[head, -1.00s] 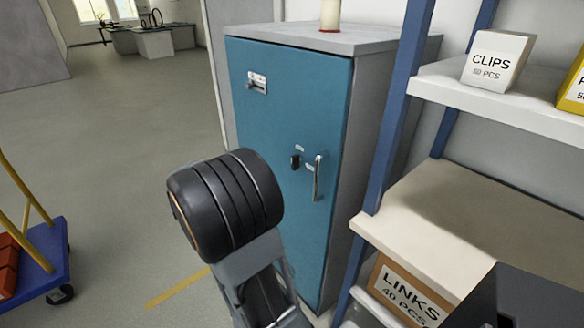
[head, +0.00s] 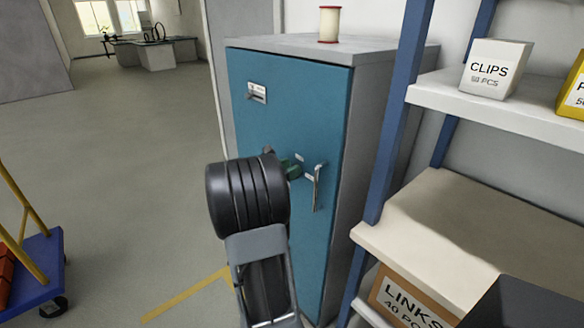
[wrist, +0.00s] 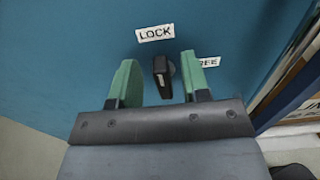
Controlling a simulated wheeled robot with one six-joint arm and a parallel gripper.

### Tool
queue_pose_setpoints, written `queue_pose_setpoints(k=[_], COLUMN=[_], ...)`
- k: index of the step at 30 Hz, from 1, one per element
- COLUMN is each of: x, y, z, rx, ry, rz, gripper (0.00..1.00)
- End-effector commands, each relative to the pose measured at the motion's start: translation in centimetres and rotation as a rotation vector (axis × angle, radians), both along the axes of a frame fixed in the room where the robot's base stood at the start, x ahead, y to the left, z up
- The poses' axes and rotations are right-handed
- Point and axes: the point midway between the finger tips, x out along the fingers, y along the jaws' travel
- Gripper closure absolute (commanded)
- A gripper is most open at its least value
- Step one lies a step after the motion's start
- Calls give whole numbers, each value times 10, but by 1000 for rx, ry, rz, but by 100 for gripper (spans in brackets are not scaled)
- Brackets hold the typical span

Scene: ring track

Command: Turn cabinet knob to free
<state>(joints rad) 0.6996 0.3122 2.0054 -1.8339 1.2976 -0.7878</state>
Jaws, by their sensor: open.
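The blue cabinet door (head: 290,95) faces me in the head view. In the wrist view the black knob (wrist: 162,78) stands upright between the two green fingers of my gripper (wrist: 158,74). The fingers are open, with a gap on the left and a smaller gap on the right. The LOCK label (wrist: 155,33) is above the knob. The FREE label (wrist: 209,62) is to its right, partly covered by the right finger. In the head view my gripper (head: 283,164) is at the door, and the knob is hidden behind it.
A metal door handle (head: 317,187) is just right of my gripper. A slot plate (head: 257,92) is higher on the door. A shelf rack (head: 395,110) with boxes stands close on the right. A blue cart (head: 40,275) is at lower left.

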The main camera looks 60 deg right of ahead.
Motion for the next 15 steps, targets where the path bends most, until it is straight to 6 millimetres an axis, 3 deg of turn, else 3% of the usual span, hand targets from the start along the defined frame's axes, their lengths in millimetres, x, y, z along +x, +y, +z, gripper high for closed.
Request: queue_pose_setpoints(k=[15], x=[-3], y=[-10], z=[0], rx=[0], ry=[0], rz=[1], gripper=[59])
